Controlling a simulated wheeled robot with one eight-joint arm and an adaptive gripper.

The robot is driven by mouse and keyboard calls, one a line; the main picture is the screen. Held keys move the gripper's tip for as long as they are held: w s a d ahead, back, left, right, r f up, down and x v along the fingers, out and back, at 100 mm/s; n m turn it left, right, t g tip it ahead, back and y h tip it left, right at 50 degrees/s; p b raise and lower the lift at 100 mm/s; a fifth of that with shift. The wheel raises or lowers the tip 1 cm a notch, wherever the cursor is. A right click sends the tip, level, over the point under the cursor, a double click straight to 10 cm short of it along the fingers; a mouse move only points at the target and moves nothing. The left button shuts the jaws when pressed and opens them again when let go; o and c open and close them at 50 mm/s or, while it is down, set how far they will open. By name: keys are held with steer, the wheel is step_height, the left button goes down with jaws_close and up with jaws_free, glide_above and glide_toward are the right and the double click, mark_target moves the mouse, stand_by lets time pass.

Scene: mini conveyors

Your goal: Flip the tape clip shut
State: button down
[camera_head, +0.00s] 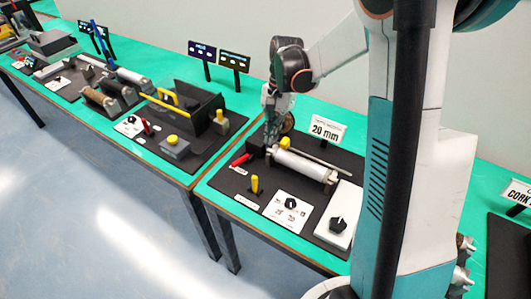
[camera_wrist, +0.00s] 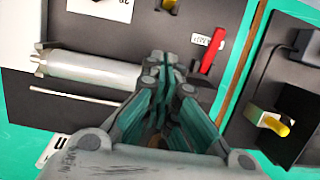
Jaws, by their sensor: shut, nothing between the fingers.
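My gripper (camera_head: 271,138) points down over the dark board of the station with the 20 mm sign (camera_head: 325,130). Its fingers are together and empty; in the wrist view the fingertips (camera_wrist: 165,65) are over the dark board, near the end of a pale roller (camera_wrist: 85,69). A small yellow piece (camera_head: 284,143) shows right beside the fingers in the head view, at the roller's left end. A brown tape-like roll (camera_head: 288,122) stands just behind it. I cannot tell for sure which part is the tape clip, nor whether it is open; the gripper hides part of this area.
A yellow knob (camera_head: 255,185), a white dial plate (camera_head: 290,209) and a white box with a black knob (camera_head: 340,216) are in front. A thin rod (camera_wrist: 75,95) runs beside the roller.

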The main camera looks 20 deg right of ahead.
mark_target(255, 184)
steer(key=b+x, duration=0.3)
steer(key=x, duration=0.6)
steer(key=shift+f, duration=0.35)
steer(key=s+a, duration=0.1)
steer(key=s+a+b, duration=0.1)
steer(key=shift+a+r, duration=0.1)
steer(key=shift+a, duration=0.3)
steer(key=shift+s+a, duration=0.25)
steer(key=shift+a, duration=0.05)
steer(key=shift+r, duration=0.1)
steer(key=shift+s+a+r, duration=0.1)
steer(key=shift+a, duration=0.1)
